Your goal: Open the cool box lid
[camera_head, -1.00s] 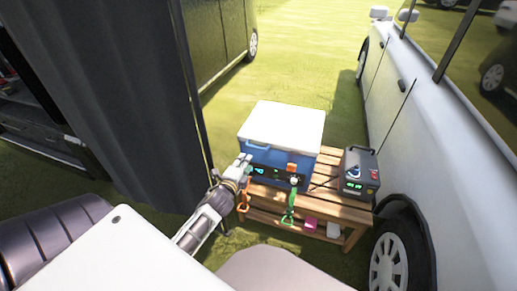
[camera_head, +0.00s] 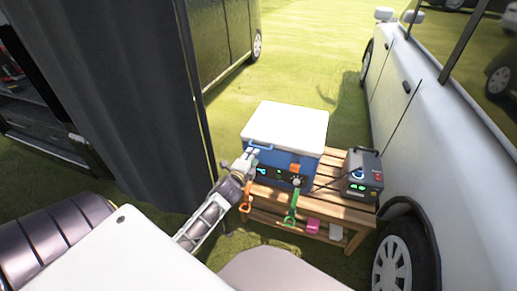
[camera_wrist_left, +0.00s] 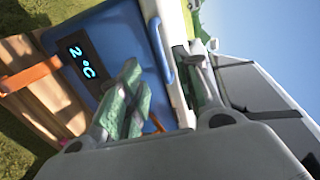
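The cool box (camera_head: 268,157) is blue with a white lid (camera_head: 290,121) and stands on a wooden slatted table. The lid is closed. My left gripper (camera_head: 249,158) is at the box's front left corner, near the blue handle just under the lid. In the left wrist view, the left gripper (camera_wrist_left: 165,62) has its two green-padded fingers apart. The blue handle (camera_wrist_left: 160,50) and the white lid edge (camera_wrist_left: 178,95) show beyond and between them. I cannot tell whether a finger touches the box. A display (camera_wrist_left: 82,62) on the box reads 2 °C. My right gripper is not in view.
A dark power unit (camera_head: 361,174) stands right of the box on the wooden table (camera_head: 330,205). Orange and green straps (camera_head: 292,205) hang at its front. A white vehicle (camera_head: 450,140) is close on the right; a dark curtain (camera_head: 130,110) hangs on the left.

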